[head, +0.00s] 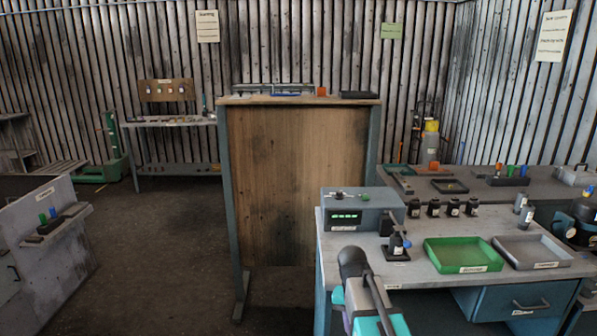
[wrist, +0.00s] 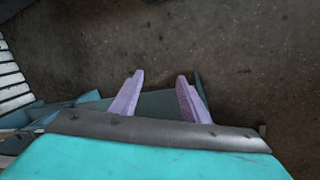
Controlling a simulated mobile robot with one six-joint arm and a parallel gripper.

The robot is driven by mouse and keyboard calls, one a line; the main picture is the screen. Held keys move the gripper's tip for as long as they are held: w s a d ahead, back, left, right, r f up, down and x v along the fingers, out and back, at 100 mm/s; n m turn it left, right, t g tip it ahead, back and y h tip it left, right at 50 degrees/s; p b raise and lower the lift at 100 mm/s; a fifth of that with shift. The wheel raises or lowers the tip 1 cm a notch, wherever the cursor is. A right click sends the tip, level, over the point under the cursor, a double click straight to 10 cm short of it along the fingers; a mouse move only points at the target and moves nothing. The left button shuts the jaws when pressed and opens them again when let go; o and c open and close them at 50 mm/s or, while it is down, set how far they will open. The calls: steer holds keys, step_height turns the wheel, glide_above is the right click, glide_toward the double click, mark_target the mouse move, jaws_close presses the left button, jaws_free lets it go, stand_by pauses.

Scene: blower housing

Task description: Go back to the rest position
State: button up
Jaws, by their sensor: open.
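My gripper (wrist: 159,82) shows in the wrist view with its two pale purple fingers apart and nothing between them. It hangs over bare dark floor (wrist: 240,60). In the head view part of my arm shows at the bottom, in front of the near workbench, and the fingertips are not clearly visible there.
The near workbench (head: 440,285) carries a grey device (head: 360,212), a green tray (head: 462,254), a grey tray (head: 532,251) and several dark bottles. A tall wooden-panelled stand (head: 290,180) is ahead. A grey console (head: 50,235) stands left. Open floor (head: 165,250) lies between.

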steer(key=s+f+n+g+y, duration=0.2)
steer(key=s+f+n+g, duration=0.2)
steer(key=s+f, duration=2.8)
steer(key=shift+a+f+n, duration=0.4)
steer(key=shift+f, duration=1.6)
